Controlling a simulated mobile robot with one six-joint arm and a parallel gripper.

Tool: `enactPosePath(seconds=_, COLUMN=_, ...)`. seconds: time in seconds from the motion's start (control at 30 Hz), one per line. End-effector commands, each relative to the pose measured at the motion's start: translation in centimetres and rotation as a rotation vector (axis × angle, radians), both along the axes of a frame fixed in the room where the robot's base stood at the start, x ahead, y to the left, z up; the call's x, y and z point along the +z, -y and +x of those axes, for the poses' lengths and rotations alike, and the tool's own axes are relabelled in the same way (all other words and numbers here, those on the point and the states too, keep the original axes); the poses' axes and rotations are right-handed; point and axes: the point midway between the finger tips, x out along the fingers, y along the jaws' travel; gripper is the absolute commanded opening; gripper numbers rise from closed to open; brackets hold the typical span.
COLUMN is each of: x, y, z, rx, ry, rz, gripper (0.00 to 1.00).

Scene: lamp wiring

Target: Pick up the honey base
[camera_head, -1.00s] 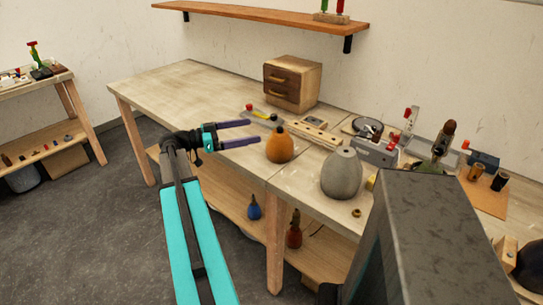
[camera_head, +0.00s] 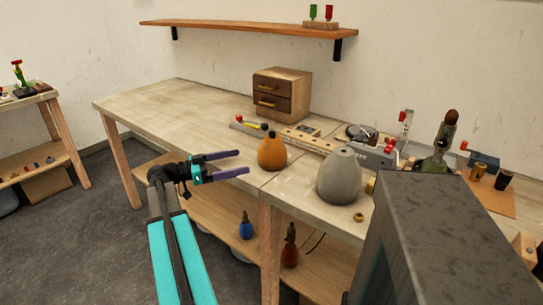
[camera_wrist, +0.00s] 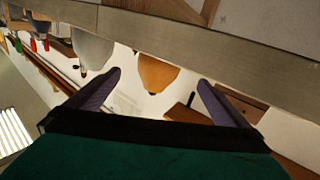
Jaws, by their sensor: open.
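The honey base is most likely the orange-brown, pear-shaped body (camera_head: 272,153) with a dark tip, standing upright near the front edge of the workbench. My gripper (camera_head: 240,164) is open, with its purple fingers pointing right toward the orange base and a small gap left before it. In the wrist view, which is upside down, the orange base (camera_wrist: 157,73) appears between and beyond the two spread fingers (camera_wrist: 160,88). Nothing is held. A larger grey base (camera_head: 339,177) stands to its right.
A wooden drawer box (camera_head: 281,93) stands behind. A slotted wooden block (camera_head: 309,141) lies behind the bases. A small brass ring (camera_head: 359,217) lies by the grey base. Blue (camera_head: 246,228) and dark red (camera_head: 289,250) bases stand on the lower shelf. The bench's left part is clear.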

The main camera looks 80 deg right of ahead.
Motion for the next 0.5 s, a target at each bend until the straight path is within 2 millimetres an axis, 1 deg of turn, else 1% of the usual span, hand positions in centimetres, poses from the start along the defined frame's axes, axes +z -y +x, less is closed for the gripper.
enactPosePath(seconds=0.17, x=0.0, y=0.0, z=-0.1, rx=0.000, ry=0.000, rz=0.000, gripper=1.00)
enactPosePath(seconds=0.27, x=0.0, y=0.3, z=-0.6, rx=-0.001, ry=0.000, rz=0.000, gripper=1.00)
enactPosePath(seconds=0.37, x=0.1, y=0.7, z=-1.4, rx=-0.001, ry=0.000, rz=0.000, gripper=1.00)
enactPosePath(seconds=0.5, x=0.1, y=1.6, z=-3.1, rx=-0.002, ry=-0.001, rz=0.001, gripper=1.00)
